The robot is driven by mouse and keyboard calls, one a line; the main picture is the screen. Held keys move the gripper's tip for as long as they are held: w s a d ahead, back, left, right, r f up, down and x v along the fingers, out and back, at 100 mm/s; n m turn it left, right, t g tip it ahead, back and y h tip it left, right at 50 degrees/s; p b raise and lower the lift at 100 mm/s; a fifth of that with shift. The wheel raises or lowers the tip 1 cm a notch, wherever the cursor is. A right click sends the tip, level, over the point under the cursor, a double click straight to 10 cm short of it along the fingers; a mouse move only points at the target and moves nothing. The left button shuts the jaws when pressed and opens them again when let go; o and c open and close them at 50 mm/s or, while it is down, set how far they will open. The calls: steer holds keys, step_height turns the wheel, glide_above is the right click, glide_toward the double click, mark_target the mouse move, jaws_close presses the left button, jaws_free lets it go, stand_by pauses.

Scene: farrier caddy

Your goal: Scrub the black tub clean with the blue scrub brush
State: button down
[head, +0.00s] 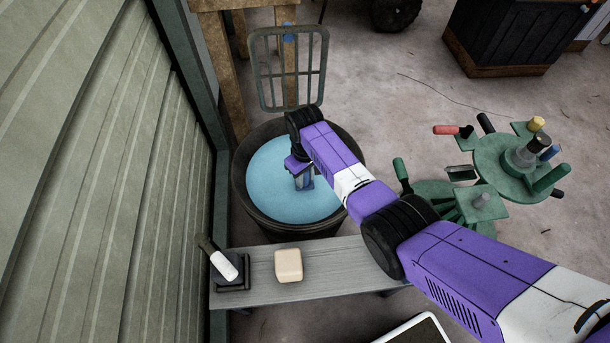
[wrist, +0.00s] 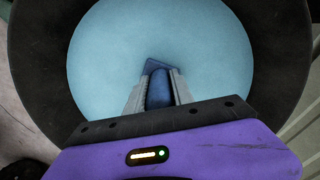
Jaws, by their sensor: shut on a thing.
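The black tub (head: 347,150) stands on the floor near the wall, with light blue water or a light blue bottom (head: 268,188) filling its inside. Its dark rim also shows in the wrist view (wrist: 270,60). My gripper (head: 302,181) is inside the outline of the tub, pointing down. In the wrist view my gripper (wrist: 158,92) is shut on the blue scrub brush (wrist: 158,88), whose handle sits between the two grey fingers. The brush's lower end shows as a darker blue shape against the light blue surface. I cannot tell whether it touches that surface.
A grey bench (head: 255,291) in front of the tub holds a cream block (head: 288,265) and a white-and-black handled tool on a black stand (head: 231,286). A green tool caddy (head: 500,160) stands at right. A metal rack (head: 262,75) rises behind the tub. The corrugated wall is close at left.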

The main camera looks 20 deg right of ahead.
steer(key=shift+w+d+f+b, duration=0.1)
steer(key=shift+w+d+b, duration=0.1)
steer(key=shift+w+b, duration=0.45)
steer(key=shift+w+d+b, duration=0.15)
steer(key=shift+w+b, duration=0.35)
steer(key=shift+b, duration=0.2)
steer(key=shift+w+d+b, duration=0.2)
steer(key=shift+w+b, duration=0.4)
steer(key=shift+b, duration=0.1)
steer(key=shift+w+r, duration=0.15)
steer(key=shift+r, duration=0.05)
steer(key=shift+d, duration=0.1)
steer(key=b, duration=0.1)
steer(key=w+b, duration=0.1)
steer(key=shift+w+d+f+b, duration=0.2)
steer(key=shift+w+b, duration=0.05)
steer(key=shift+b, duration=0.05)
steer(key=shift+w+d+b, duration=0.2)
steer(key=shift+w+b, duration=0.35)
steer(key=shift+b, duration=0.4)
steer(key=shift+w+d+b, duration=0.2)
steer(key=shift+w+b, duration=0.35)
steer(key=shift+b, duration=0.35)
steer(key=shift+r, duration=0.1)
